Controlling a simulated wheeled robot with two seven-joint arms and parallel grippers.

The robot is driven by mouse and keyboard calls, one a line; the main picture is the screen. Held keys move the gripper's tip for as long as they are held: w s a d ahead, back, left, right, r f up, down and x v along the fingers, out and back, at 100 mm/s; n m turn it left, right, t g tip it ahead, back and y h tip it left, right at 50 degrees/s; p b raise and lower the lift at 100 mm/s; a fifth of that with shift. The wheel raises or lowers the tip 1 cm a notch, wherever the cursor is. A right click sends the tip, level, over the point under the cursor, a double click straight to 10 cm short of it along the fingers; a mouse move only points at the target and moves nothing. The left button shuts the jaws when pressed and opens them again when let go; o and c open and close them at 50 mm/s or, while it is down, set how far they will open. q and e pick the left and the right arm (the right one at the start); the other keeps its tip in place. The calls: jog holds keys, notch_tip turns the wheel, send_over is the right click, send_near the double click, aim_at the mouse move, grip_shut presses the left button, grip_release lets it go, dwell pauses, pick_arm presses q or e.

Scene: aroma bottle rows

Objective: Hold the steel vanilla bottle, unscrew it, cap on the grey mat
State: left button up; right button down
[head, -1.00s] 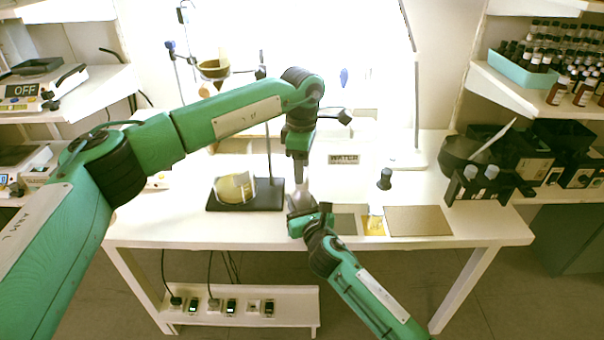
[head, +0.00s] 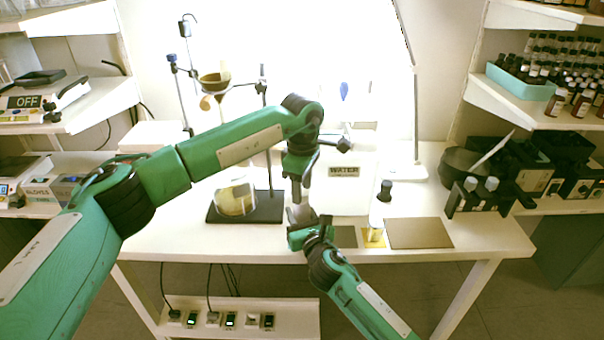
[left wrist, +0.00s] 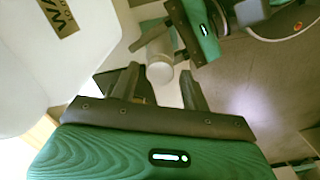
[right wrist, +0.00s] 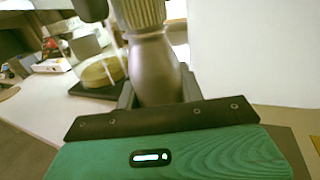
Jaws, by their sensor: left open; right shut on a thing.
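The steel bottle (right wrist: 153,70) is upright in my right gripper (head: 303,224), which is shut around its body above the front of the bench. Its ribbed beige cap (right wrist: 138,14) is on the bottle. My left gripper (head: 296,192) points down from above, open. In the left wrist view the pale round cap top (left wrist: 160,72) shows beyond and between its two fingers, and I cannot tell if they touch it. A dark finger of it shows beside the cap in the right wrist view. The grey mat (head: 345,238) lies bare, right of my right gripper. The bottle's label is not readable.
A dark-topped bottle (head: 384,190) stands near the yellow mat. A white WATER container (head: 343,190) is behind my grippers. A flask (head: 237,198) on a black stand is left.

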pick_arm(q)
jog(key=shift+f, duration=0.45)
jog(key=shift+c, duration=0.5)
jog(key=c, duration=0.9)
jog(key=n, duration=1.4)
jog(key=shift+n, duration=0.3)
jog(key=n, duration=0.4)
jog(key=shift+n, duration=0.4)
jog(key=shift+r, duration=0.2)
